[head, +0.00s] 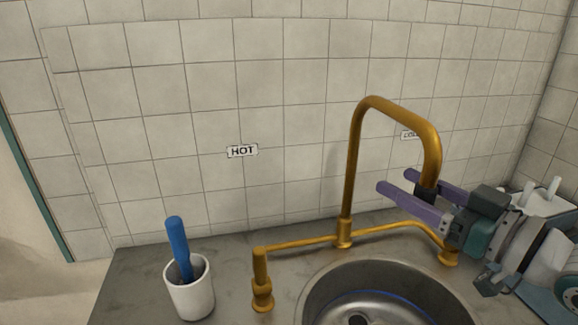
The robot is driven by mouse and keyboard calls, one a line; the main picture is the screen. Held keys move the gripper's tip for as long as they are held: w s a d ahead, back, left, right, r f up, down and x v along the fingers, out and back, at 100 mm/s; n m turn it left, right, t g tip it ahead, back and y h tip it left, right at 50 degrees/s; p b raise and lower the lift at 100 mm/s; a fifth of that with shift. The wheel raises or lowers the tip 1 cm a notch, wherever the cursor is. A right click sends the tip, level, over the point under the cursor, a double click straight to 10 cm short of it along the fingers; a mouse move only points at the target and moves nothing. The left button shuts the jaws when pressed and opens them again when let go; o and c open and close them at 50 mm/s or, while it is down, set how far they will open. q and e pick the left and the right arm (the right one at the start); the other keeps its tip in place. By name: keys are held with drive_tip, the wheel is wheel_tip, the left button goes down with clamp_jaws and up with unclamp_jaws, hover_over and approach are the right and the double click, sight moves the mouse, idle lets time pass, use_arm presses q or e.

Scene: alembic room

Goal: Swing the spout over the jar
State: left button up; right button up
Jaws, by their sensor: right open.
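The brass spout (353,150) rises from the middle of the tap bridge, bends over at the top and comes down on the right to a dark nozzle (426,193). My right gripper (396,181) reaches in from the right with its two purple fingers open, pointing left. The fingers lie on either side of the nozzle end in the picture; I cannot tell whether they touch it. A white cup-like vessel (188,298) stands on the counter at the left with a blue-handled thing (179,248) in it. I cannot tell whether this vessel is the jar. My left gripper is not in view.
A round steel sink (318,299) is set in the grey counter (135,282) below the spout. A brass tap post (261,280) stands left of it.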

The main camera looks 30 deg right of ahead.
drive_tip(key=s, duration=1)
drive_tip(key=shift+d, duration=0.35)
drive_tip(key=shift+w, duration=0.1)
